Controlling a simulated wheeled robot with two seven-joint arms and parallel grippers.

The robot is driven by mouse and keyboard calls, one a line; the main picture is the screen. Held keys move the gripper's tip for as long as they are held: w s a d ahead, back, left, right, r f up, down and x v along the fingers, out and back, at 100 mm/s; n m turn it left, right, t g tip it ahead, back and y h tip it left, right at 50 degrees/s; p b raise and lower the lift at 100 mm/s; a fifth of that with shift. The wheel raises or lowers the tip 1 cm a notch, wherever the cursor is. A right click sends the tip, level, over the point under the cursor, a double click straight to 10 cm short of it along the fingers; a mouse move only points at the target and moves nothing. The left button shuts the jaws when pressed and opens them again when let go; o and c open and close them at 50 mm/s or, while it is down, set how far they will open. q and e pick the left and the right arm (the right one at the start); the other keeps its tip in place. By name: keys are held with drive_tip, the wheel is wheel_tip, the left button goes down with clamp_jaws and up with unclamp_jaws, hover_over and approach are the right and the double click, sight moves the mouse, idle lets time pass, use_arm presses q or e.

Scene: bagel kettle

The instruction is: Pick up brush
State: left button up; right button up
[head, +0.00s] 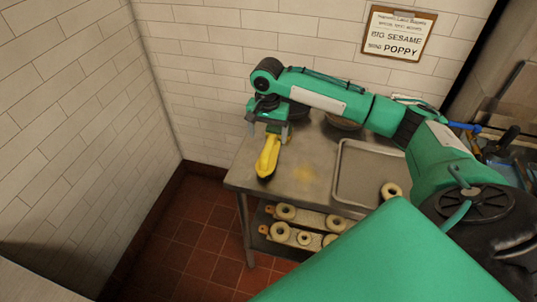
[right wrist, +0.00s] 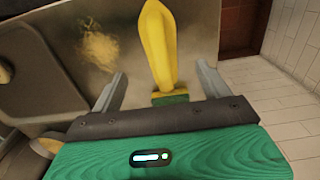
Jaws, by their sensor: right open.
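The brush (head: 267,157), with a yellow handle, lies near the left end of the metal table. In the right wrist view the brush (right wrist: 158,48) points away from my gripper, with a green part at its near end. My right gripper (head: 270,124) is above the table at the near end of the brush. In the right wrist view its fingers (right wrist: 160,88) are spread, one on each side of the brush, with gaps to it. Whether they reach down to its height is hard to tell. My left gripper is not in view.
The metal table (head: 240,178) has a patch of yellow crumbs (head: 303,173) right of the brush. Several bagels sit on the lower shelf. Bowls (head: 342,121) stand against the tiled wall behind.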

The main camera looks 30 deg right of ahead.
sight(268, 146)
wheel_tip(268, 146, down, 4)
drive_tip(key=shift+f, duration=0.1)
drive_tip(key=f, duration=0.1)
drive_tip(key=f+p, duration=0.1)
drive_tip(key=f, duration=0.1)
drive_tip(key=f+p, duration=0.1)
drive_tip(key=shift+w+d+f, duration=0.15)
drive_tip(key=shift+w+d, duration=0.1)
drive_tip(key=shift+d, duration=0.1)
drive_tip(key=shift+f, duration=0.5)
drive_tip(key=c, duration=1.1)
drive_tip(key=shift+c, duration=0.2)
drive_tip(key=shift+r, duration=0.15)
wheel_tip(268, 146, up, 20)
drive_tip(key=b, duration=0.3)
